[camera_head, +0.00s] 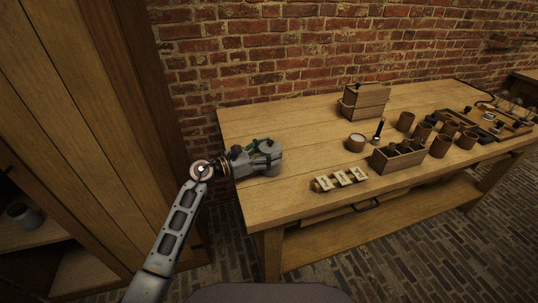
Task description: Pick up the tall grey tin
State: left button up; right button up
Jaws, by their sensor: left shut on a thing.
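My left gripper (264,156) is over the left end of the wooden table, near its left edge. It is shut on a small grey thing, which looks like the tall grey tin, but the fingers hide most of it. I cannot tell whether the thing touches the table top. Some dark green shows just behind the gripper, too small to make out. A grey pot (25,215) with a dark open top stands on a shelf of the wooden cabinet at the far left, away from the gripper. My right gripper is not in view.
The table (300,125) is clear around the gripper. Labelled cards (341,180) lie near its front edge. A divided wooden box (397,158), a round pot (356,142), several brown jars (440,146) and a wooden chest (363,101) stand farther right. A brick wall is behind.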

pick_arm(q)
jog(key=shift+r, duration=0.75)
notch_tip(320, 180, up, 8)
jog(key=shift+r+p, duration=0.15)
jog(key=shift+p, duration=0.7)
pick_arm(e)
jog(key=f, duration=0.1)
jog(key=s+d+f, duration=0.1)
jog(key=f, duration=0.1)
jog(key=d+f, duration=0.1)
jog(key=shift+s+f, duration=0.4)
